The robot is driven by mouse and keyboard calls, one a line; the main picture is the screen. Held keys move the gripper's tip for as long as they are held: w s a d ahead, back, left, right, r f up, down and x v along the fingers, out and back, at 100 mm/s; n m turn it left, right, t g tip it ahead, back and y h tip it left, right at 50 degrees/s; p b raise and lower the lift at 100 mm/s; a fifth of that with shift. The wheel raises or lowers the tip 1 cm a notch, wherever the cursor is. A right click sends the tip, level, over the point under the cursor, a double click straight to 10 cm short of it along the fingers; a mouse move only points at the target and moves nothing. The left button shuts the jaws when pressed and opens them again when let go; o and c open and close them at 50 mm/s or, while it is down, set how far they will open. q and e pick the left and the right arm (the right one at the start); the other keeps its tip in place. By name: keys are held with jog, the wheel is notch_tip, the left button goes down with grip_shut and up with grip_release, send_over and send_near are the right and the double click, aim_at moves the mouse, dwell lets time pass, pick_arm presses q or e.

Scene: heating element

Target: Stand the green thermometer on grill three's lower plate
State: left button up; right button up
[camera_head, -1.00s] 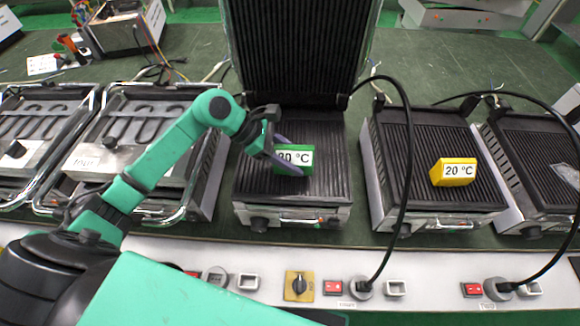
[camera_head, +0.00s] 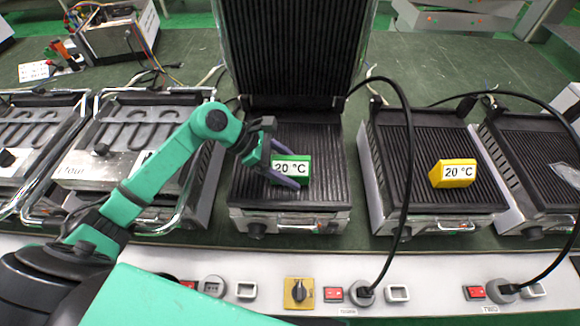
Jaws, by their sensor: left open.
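The green thermometer (camera_head: 293,168) reads 20 °C and stands on the ribbed lower plate (camera_head: 322,150) of the grill with its lid raised. My left gripper (camera_head: 291,166) is open at the thermometer, one dark finger in front of its lower left and one along its top left. Whether the fingers touch it cannot be told. The left gripper hides part of its left side. My right gripper does not show.
The raised lid (camera_head: 294,45) stands behind the plate. A yellow thermometer (camera_head: 453,173) stands on the grill to the right. A black cable (camera_head: 411,140) arches between these grills. A closed grill (camera_head: 120,150) is at the left, under my arm. Switches and sockets line the front panel (camera_head: 420,270).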

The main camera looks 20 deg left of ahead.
pick_arm(q)
jog(key=b+v, duration=0.2)
jog(key=v, duration=1)
jog(key=shift+b, duration=0.35)
